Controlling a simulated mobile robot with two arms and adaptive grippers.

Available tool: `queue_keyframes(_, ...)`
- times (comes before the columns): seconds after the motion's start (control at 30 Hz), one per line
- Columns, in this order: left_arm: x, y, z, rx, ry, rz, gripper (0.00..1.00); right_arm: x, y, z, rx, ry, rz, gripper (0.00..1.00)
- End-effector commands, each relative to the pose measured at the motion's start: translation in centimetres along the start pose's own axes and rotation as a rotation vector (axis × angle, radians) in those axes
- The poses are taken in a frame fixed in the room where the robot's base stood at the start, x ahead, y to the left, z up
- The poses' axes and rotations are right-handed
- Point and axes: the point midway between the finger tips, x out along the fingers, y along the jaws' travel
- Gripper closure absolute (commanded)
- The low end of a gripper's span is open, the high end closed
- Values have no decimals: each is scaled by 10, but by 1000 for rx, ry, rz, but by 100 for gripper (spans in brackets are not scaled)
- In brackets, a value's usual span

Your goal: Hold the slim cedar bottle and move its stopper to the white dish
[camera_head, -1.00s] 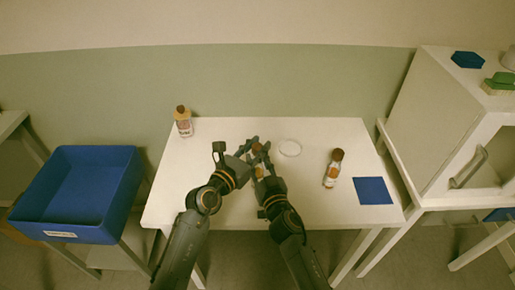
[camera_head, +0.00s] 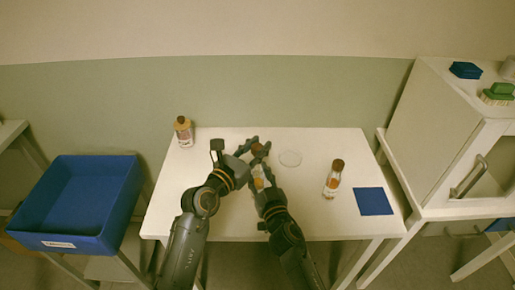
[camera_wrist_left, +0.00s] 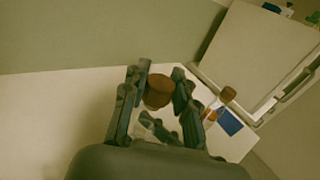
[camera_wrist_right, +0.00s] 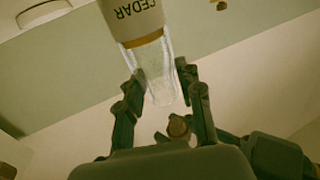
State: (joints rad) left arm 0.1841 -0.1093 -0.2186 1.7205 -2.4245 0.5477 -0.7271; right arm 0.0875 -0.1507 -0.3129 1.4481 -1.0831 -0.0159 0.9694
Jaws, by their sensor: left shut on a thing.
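My left gripper (camera_wrist_left: 160,88) is shut on the brown stopper (camera_wrist_left: 158,91), just above the bottle. The stopper also shows in the right wrist view (camera_wrist_right: 178,126), with a small gap from the glass end.
A brown-topped bottle (camera_head: 184,130) stands at the table's back left. Another bottle (camera_head: 333,181) stands right of the dish, by a blue mat (camera_head: 373,201). A blue bin (camera_head: 75,196) is left of the table (camera_head: 225,138); a white cabinet (camera_head: 425,130) is at right.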

Motion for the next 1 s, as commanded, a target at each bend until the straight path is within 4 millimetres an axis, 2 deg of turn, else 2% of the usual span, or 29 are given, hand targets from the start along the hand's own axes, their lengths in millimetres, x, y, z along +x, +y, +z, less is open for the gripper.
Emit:
queue_keyframes(0.03, 0, 0, 0, 0, 0, 0, 100, 0, 0, 0, 0, 0, 0, 48)
queue_keyframes(0.07, 0, 0, 0, 0, 0, 0, 100, 0, 0, 0, 0, 0, 0, 44)
queue_keyframes(0.33, 0, 0, 0, 0, 0, 0, 100, 0, 0, -1, 0, 2, 0, 44)
queue_keyframes(0.47, 0, 0, 0, 0, 0, 0, 100, -7, 0, -1, -1, 2, 0, 44)
queue_keyframes(0.57, 0, 0, 0, 0, 0, 0, 100, -21, 1, 0, -1, 1, 0, 44)
queue_keyframes(0.9, 0, 0, 0, 0, 0, 0, 100, -93, 0, 1, 2, -1, 0, 44)
queue_keyframes(1.0, 0, 0, 0, 0, 0, 0, 100, -106, 0, 1, 1, -1, 0, 44)
